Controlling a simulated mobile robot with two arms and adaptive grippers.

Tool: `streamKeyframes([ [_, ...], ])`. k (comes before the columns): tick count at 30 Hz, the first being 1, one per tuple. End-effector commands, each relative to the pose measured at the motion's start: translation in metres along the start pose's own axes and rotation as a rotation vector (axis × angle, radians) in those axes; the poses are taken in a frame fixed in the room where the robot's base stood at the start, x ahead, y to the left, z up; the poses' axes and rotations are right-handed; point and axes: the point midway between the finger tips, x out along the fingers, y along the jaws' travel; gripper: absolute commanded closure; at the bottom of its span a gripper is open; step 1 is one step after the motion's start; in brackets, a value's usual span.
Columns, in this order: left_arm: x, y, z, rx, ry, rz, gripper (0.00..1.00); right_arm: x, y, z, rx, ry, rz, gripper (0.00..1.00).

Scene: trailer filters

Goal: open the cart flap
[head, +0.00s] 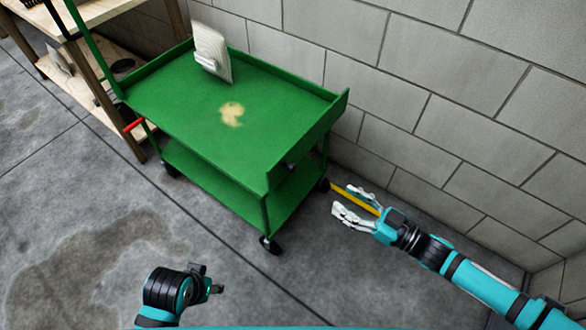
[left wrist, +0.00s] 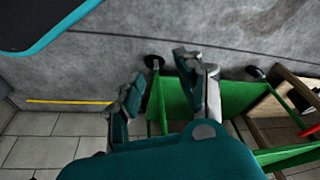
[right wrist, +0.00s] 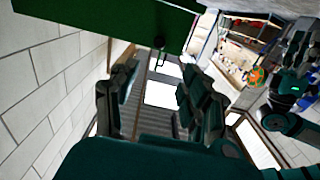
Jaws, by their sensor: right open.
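The green cart (head: 190,125) stands by the block wall with a top tray and a lower shelf. Its flap (head: 310,138) is the upright end panel on the right, with a small dark latch (head: 291,167) near its front corner. In the right wrist view a green panel (right wrist: 110,17) crosses the top, with a dark hook-like part (right wrist: 160,42) below it. My right gripper (head: 353,204) is open and empty, right of the cart and apart from the flap. My left gripper (head: 217,289) is low in front; the left wrist view shows its fingers (left wrist: 165,92) apart and empty.
A pale filter-like panel (head: 212,52) stands tilted on the tray. A wooden shelf (head: 110,75) stands behind the cart at left. The block wall (head: 450,110) bounds the back right. Grey floor (head: 90,230) is free in front. A yellow strip (head: 345,193) lies behind my right gripper.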

Motion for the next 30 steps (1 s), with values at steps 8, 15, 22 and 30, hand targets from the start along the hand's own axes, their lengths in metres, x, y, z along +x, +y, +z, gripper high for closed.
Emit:
streamKeyframes([
  [8,-0.020,-0.001,-0.003,-0.001,0.013,-0.002,0.63,0.057,0.001,-0.001,-0.004,0.004,0.002,0.53],
  [15,-0.044,-0.002,-0.004,-0.003,0.025,-0.004,0.63,0.109,0.002,-0.001,-0.004,0.003,0.002,0.53],
  [22,-0.061,-0.002,-0.002,-0.004,0.032,-0.005,0.63,0.148,0.002,0.001,-0.003,0.001,0.004,0.53],
  [30,-0.063,-0.002,-0.002,-0.004,0.034,-0.006,0.63,0.164,0.002,0.000,-0.003,-0.002,0.004,0.53],
])
